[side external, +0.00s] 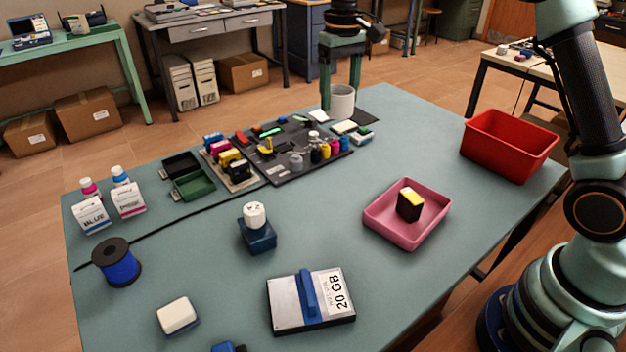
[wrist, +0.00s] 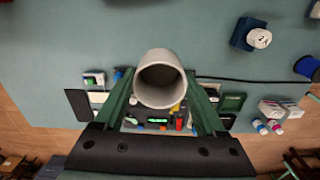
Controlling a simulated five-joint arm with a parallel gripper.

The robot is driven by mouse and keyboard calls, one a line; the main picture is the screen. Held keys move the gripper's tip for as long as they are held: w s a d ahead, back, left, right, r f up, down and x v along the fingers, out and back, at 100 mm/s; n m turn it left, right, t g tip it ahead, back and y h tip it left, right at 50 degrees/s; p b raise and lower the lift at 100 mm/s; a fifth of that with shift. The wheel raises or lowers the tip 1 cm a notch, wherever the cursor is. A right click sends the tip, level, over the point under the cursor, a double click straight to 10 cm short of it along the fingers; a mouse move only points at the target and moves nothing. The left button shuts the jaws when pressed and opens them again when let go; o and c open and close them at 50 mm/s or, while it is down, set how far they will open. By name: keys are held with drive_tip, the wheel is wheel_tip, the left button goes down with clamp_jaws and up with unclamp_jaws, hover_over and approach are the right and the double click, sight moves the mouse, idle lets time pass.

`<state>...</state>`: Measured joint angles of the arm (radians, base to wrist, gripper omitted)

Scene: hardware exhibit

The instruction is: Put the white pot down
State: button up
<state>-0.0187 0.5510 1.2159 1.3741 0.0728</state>
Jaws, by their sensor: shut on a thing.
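The white pot (side external: 342,101) is at the back of the blue-green table in the side view, upright, between the green fingers of my gripper (side external: 341,92). My gripper is shut on it. In the wrist view the pot (wrist: 160,82) shows its round open mouth, and a finger of my gripper (wrist: 160,92) lies on either side. The pot looks empty inside. I cannot tell from the side view whether its base touches the table or hangs above it.
A dark board (side external: 285,160) with bottles and small parts lies in front of the pot. A pink tray (side external: 382,228) holds a black and yellow block. A red bin (side external: 508,148) stands at the right. The table's middle has free room.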

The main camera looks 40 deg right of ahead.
drive_tip(key=w+a+f+n, duration=0.1)
drive_tip(key=a+n, duration=0.2)
drive_tip(key=a, duration=0.6)
wheel_tip(320, 180, down, 19)
drive_tip(key=shift+f, duration=0.15)
drive_tip(key=shift+f, duration=0.1)
drive_tip(key=o, duration=1.3)
